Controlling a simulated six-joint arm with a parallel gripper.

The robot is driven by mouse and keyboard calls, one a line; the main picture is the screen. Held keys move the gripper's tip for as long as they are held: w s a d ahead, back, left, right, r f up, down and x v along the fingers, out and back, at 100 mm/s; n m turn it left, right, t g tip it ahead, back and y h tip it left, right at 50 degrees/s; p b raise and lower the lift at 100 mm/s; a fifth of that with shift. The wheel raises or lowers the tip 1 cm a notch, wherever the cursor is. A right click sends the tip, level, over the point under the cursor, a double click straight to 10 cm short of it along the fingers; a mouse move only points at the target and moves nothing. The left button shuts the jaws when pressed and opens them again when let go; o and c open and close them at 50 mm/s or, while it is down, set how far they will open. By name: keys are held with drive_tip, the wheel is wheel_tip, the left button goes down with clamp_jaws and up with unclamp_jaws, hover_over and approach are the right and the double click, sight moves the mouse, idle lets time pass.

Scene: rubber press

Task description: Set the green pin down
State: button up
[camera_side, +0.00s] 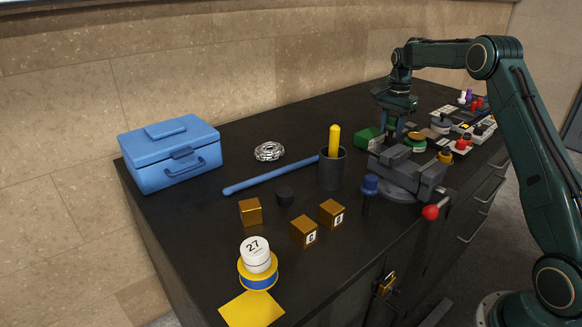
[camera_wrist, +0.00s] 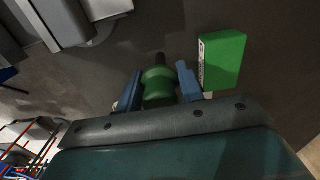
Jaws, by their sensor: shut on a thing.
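The green pin (camera_wrist: 158,82) shows in the wrist view between the two blue fingertips of my gripper (camera_wrist: 158,90). The fingers are shut on it from either side. Its dark narrow end points away from the gripper, over the dark bench top. In the side view my gripper (camera_side: 393,130) is low over the bench, behind the grey vise and beside the green block. The pin is hard to make out there, and I cannot tell whether it touches the bench.
A green block (camera_wrist: 224,60) lies close to the right finger; it also shows in the side view (camera_side: 368,139). The grey vise (camera_side: 405,170) stands in front of my gripper. Switch boxes (camera_side: 470,125) crowd the right. A dark cup (camera_side: 332,169) and blue toolbox (camera_side: 170,152) stand left.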

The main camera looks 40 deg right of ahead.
sight(390, 138)
wheel_tip(390, 138, down, 4)
drive_tip(key=shift+r, duration=2.3)
drive_tip(key=shift+c, duration=0.4)
drive_tip(key=shift+r, duration=0.1)
drive_tip(key=shift+w+a+r, duration=0.1)
drive_tip(key=shift+a, duration=0.2)
drive_tip(key=s+a+r+n, duration=0.15)
drive_tip(key=a+r, duration=0.35)
drive_tip(key=a, duration=0.6)
drive_tip(key=a+r+n, duration=0.3)
drive_tip(key=a+r, duration=0.2)
drive_tip(key=a, duration=0.7)
drive_tip(key=shift+s+a+f+n, duration=0.5)
drive_tip(key=shift+a+f+n, duration=0.65)
drive_tip(key=shift+f+n, duration=0.4)
drive_tip(key=shift+s+a+f+n, duration=0.45)
drive_tip(key=shift+a+f+n, duration=0.65)
drive_tip(key=shift+f+n, duration=0.5)
drive_tip(key=shift+s+a+f+n, duration=0.5)
drive_tip(key=shift+a+f+n, duration=0.7)
drive_tip(key=shift+n, duration=0.6)
